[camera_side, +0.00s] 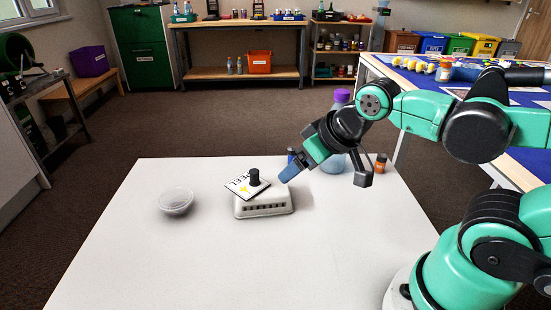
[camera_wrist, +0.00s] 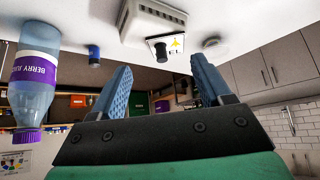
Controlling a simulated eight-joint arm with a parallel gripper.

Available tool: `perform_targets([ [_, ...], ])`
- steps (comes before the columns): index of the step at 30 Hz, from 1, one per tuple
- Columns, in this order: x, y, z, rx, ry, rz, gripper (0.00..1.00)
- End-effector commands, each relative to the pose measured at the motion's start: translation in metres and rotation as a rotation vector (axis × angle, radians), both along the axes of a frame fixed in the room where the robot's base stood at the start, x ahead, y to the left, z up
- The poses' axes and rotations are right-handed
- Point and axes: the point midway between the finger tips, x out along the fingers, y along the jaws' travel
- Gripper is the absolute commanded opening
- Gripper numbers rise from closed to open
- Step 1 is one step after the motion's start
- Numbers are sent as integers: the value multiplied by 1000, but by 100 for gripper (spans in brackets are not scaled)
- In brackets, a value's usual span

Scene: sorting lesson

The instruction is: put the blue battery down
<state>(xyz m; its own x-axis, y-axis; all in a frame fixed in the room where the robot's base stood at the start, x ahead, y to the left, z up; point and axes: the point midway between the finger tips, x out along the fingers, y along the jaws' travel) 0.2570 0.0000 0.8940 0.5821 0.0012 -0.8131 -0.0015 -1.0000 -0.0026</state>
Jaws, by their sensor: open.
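A small blue cylinder, which looks like the blue battery (camera_side: 291,154), stands on the white table behind my gripper, partly hidden in the side view. It also shows in the wrist view (camera_wrist: 94,55), left of the fingers and apart from them. My gripper (camera_side: 288,174) is open; in the wrist view its two blue fingers (camera_wrist: 163,82) are wide apart with nothing held between them. A black cylinder (camera_side: 254,177) stands on a tilted white card (camera_side: 239,185) with a yellow mark. The card rests on a white vented box (camera_side: 264,209), left of my fingertips.
A juice bottle with a purple cap (camera_side: 341,96) stands behind my gripper. A small orange bottle (camera_side: 380,163) is to its right. A clear bowl (camera_side: 174,210) sits left of the box. The table's front (camera_side: 200,270) and left are bare.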

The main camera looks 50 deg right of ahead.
Motion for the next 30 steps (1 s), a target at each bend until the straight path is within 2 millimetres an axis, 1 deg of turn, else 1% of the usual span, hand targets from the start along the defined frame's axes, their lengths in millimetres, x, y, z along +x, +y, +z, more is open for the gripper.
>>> perform_targets([
  [5,3,-2,2,-3,13,-20,71],
  [8,13,-9,7,-11,49,-86,71],
  [13,46,-32,15,-44,133,-311,71],
  [17,75,-52,14,-87,171,-516,71],
  [21,105,-74,5,-144,173,-753,71],
  [23,117,-83,-2,-170,161,-857,71],
  [27,142,-102,-22,-234,99,-1103,71],
  [30,155,-114,-40,-280,25,-1278,71],
])
